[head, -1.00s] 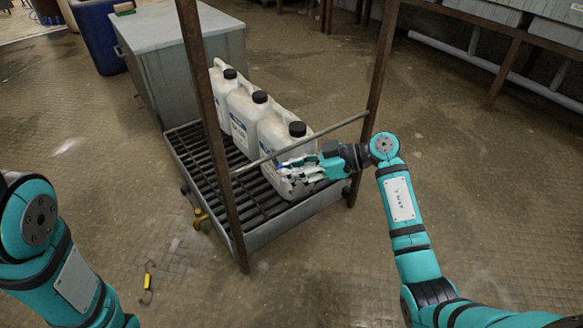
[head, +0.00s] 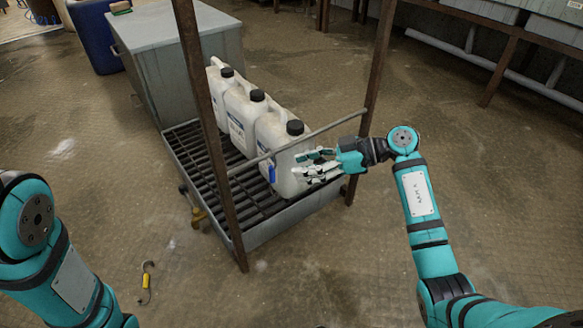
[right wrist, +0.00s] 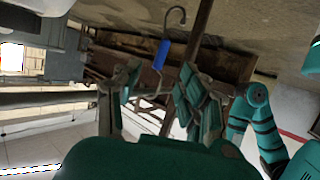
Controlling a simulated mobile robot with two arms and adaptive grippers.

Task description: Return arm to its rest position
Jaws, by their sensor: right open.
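My right gripper (head: 318,166) is open and appears empty, in front of the nearest white jug (head: 284,135) and below the rail. A blue-handled hook (head: 271,172) hangs at the rail (head: 335,124), left of the right gripper's fingertips and apart from them. In the right wrist view the hook's blue handle (right wrist: 161,54) and its curved metal end show beyond the open fingers. My right arm reaches in from the lower right. Only links of my left arm show at the lower left; the left gripper is out of view.
The rail spans two rusty posts (head: 213,140) at a black slatted grate (head: 196,165) bearing several white jugs. A yellow-handled hook (head: 146,282) lies on the floor. A grey cabinet (head: 180,60) stands behind. Floor to the right is clear.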

